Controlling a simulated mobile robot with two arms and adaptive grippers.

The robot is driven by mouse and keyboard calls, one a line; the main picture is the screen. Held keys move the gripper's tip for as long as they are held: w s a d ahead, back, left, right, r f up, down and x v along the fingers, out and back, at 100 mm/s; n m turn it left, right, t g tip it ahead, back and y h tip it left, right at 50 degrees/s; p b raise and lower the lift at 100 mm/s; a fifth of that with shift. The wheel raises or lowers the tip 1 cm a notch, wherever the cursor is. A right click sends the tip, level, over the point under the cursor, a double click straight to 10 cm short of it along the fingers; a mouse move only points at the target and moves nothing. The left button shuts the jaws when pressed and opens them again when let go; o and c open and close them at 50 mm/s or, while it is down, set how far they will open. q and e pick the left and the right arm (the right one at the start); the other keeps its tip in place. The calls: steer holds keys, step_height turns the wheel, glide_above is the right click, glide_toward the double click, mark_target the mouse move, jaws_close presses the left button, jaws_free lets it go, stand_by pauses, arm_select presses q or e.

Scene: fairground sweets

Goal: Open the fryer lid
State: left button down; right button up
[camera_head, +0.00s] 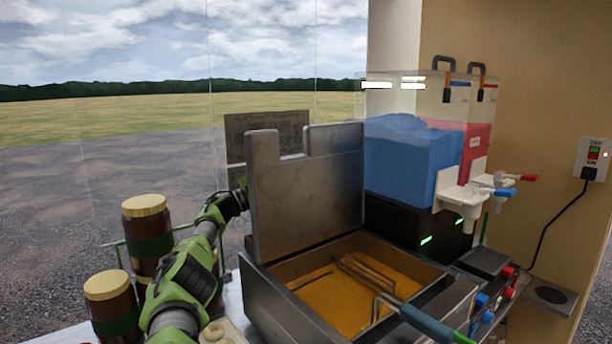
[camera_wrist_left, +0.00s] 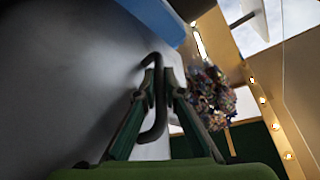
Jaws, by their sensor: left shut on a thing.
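The fryer (camera_head: 262,300) is a metal box with orange-yellow oil inside. Its grey metal lid (camera_head: 305,195) stands raised, about upright, along the fryer's far left side, and the oil is uncovered. My left arm comes in from the left and ends behind the lid, which hides its fingers in the head view. In the left wrist view, my left gripper (camera_wrist_left: 159,88) is shut on a dark curved handle (camera_wrist_left: 155,125) fixed to the grey lid surface (camera_wrist_left: 65,70). My right gripper is not in view.
A wire basket frame with a teal handle (camera_head: 430,322) rests in the fryer. Blue and red drink dispensers (camera_head: 408,155) stand behind right. Jars with gold lids (camera_head: 143,206) stand left beside my arm. A wall switch (camera_head: 594,152) is far right.

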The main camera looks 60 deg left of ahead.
arm_select(q)
steer(key=shift+a+f+n+y, duration=0.2)
steer(key=shift+a+n+y, duration=0.2)
steer(key=shift+a+n, duration=0.2)
steer(key=shift+s, duration=0.1)
steer(key=c, duration=2.4)
jaws_free()
steer(key=shift+a+f, duration=0.15)
steer(key=shift+v, duration=3.7)
